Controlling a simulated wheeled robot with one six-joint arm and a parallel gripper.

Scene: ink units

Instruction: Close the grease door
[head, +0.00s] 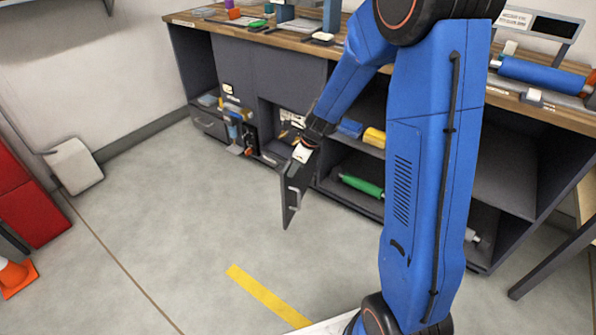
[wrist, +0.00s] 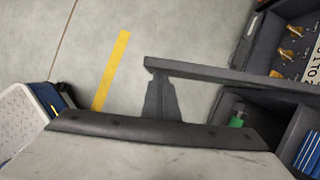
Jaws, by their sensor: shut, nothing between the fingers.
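The grease door (head: 287,203) is a dark grey panel with a pale handle. It stands open, sticking out from the bench front beside an open compartment with brass fittings. In the wrist view the door (wrist: 230,76) shows edge-on as a dark bar running right towards the bench. My gripper (head: 301,160) is at the door, overlapping its upper part in the head view. In the wrist view the shut fingers of my gripper (wrist: 159,78) lie by the door's free end, on the side away from the brass fittings. I cannot tell whether they touch it.
The brass fittings (wrist: 292,54) sit in the compartment beside the door. Right of the door are open shelves with a green roll (head: 362,186) and a yellow item (head: 374,138). The floor in front, with a yellow stripe (head: 266,294), is clear.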

